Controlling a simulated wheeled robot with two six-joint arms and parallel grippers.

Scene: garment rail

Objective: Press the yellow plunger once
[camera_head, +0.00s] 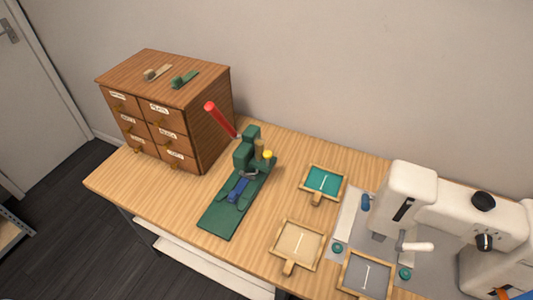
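The yellow plunger (268,154) shows as a small round yellow knob on the right side of a green hand press (242,157). The press has a long red-handled lever (220,119) tilted up and to the left. Its flat green base (218,218) stretches toward the front of the table and carries a blue part (238,189). Neither of my grippers shows in the head view, and nothing touches the knob.
A wooden drawer cabinet (206,125) stands behind and left of the press. Framed trays, teal (323,181), tan (298,246) and grey (366,276), lie to the right. A white sewing machine (410,187) fills the right end. Bare wooden tabletop (155,192) lies left of the press.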

